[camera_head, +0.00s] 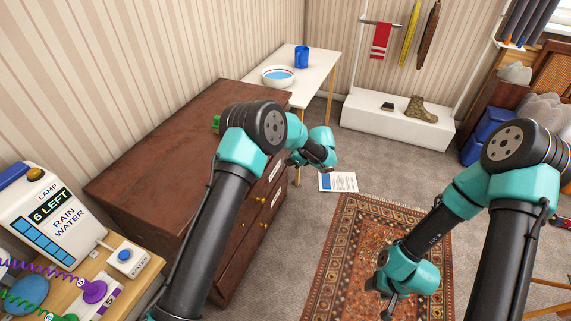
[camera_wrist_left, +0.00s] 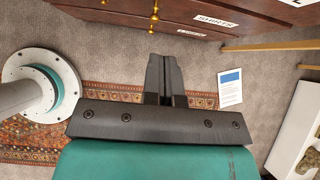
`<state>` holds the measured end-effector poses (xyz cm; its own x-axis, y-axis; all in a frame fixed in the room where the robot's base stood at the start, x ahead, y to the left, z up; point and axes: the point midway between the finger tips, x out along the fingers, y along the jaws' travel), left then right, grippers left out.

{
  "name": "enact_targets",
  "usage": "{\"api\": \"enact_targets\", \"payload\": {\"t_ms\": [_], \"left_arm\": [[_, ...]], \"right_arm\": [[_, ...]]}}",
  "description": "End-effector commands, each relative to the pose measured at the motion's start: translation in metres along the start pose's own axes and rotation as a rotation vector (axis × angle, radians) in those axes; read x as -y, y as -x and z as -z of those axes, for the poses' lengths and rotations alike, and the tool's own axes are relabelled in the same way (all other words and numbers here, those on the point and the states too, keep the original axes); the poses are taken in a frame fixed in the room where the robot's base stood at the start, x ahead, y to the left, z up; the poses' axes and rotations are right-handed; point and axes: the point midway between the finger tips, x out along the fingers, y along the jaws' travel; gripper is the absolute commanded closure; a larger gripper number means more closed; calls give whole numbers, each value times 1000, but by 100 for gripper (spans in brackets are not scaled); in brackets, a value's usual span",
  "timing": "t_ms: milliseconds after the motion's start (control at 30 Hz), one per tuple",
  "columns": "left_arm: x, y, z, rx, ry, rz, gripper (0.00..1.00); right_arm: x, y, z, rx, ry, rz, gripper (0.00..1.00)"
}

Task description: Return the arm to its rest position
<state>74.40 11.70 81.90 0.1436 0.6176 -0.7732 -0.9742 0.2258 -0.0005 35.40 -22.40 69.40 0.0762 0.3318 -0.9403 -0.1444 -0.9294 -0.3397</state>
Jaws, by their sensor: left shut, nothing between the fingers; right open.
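My left arm reaches in from the bottom of the head view, bends at a raised elbow, and ends with its left gripper (camera_head: 330,170) in front of the brown dresser. In the left wrist view this gripper (camera_wrist_left: 166,62) has its two dark fingers together, with nothing between them. My right arm comes in from the lower right. Its right gripper (camera_head: 388,300) hangs over the patterned rug, open and empty, pointing down.
The brown dresser (camera_head: 150,150) with brass knobs stands close to my left arm. A paper sheet (camera_head: 338,182) lies on the carpet beside the rug (camera_head: 345,245). A white table (camera_head: 300,65) holds a bowl (camera_head: 278,76) and blue mug (camera_head: 301,57).

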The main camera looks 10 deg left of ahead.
Motion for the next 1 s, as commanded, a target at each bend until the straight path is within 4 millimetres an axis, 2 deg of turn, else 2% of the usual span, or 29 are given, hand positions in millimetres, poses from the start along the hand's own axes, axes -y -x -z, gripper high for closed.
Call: {"api": "enact_targets", "payload": {"t_ms": [433, 567, 667, 767, 900, 1000], "left_arm": [[0, 0, 0, 0, 0, 0, 100], [-7, -7, 3, -29, 11, -14, 100], [-24, -24, 13, -104, 42, -48, 100], [-55, -48, 29, -226, 108, -110, 100], [-115, -79, 56, -435, 273, -237, 100], [-159, -93, 72, -569, 426, -341, 100]], "right_arm": [[0, 0, 0, 0, 0, 0, 47], [0, 0, 0, 0, 0, 0, 47], [0, 0, 0, 0, 0, 0, 47], [0, 0, 0, 0, 0, 0, 47], [0, 0, 0, 0, 0, 0, 47], [0, 0, 0, 0, 0, 0, 47]]}}
